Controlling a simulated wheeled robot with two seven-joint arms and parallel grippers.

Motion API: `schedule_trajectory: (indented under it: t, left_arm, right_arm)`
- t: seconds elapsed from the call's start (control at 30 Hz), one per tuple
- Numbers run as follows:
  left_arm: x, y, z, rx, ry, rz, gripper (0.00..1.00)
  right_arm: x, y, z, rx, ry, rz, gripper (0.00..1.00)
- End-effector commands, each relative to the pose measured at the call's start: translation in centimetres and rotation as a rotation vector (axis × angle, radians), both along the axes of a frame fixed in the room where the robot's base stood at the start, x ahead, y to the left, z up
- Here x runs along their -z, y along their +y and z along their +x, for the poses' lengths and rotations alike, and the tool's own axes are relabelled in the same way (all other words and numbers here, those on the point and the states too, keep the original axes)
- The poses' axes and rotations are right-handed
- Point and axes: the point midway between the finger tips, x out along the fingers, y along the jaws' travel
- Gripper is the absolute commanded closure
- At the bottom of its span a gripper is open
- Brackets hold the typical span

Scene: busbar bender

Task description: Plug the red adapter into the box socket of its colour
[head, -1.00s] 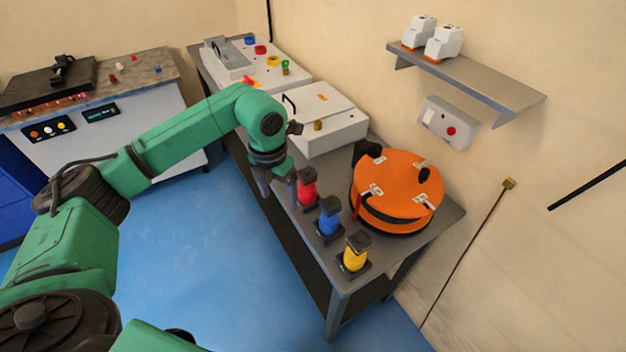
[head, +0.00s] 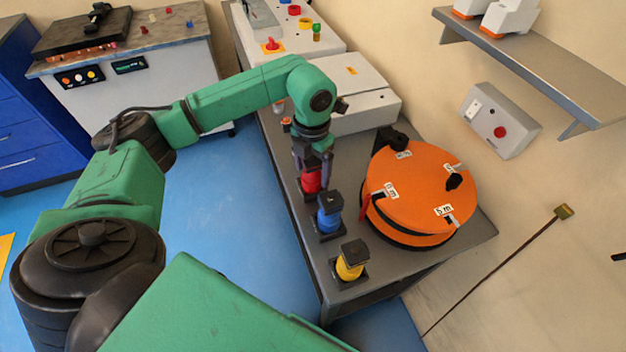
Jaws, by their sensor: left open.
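The red adapter (head: 311,182) stands upright on the bench at the far end of a row with the blue adapter (head: 329,219) and the yellow adapter (head: 350,266). My left gripper (head: 313,175) points down over the red adapter. Its fingers are open and reach down around the adapter's top, partly hiding it; I cannot tell whether they touch it. The light grey socket box (head: 333,44) at the back of the bench carries a red socket (head: 294,10) and a yellow socket (head: 306,23). My right gripper is not in view.
An orange reel (head: 425,185) stands right of the adapters. A grey case (head: 350,90) lies between them and the socket box. A red knob (head: 270,44) is on the box. A wall shelf (head: 540,65) juts out at the right.

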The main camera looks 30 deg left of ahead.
Motion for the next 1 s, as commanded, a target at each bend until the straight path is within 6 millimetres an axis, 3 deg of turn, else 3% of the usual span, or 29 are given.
schedule_trajectory:
  t: [0.03,0.13,0.73,0.93,0.97,1.0]
  left_arm:
    - [1.6,0.0,0.0,0.000,0.000,0.000,0.16]
    - [2.5,0.0,0.0,0.000,-0.001,-0.001,0.16]
    - [2.5,0.0,0.0,0.000,-0.001,-0.001,0.16]
    - [2.5,0.0,0.0,0.000,-0.001,-0.001,0.93]
    - [2.4,0.0,0.0,0.000,-0.001,-0.001,0.99]
    - [2.4,0.0,0.0,0.000,-0.001,-0.001,0.99]
  right_arm:
    - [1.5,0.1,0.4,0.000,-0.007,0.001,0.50]
    - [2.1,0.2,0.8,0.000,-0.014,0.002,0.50]
    - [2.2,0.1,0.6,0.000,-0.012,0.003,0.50]
    - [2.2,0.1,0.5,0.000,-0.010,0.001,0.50]
    - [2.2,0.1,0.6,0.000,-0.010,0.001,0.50]
    - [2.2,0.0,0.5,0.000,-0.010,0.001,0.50]
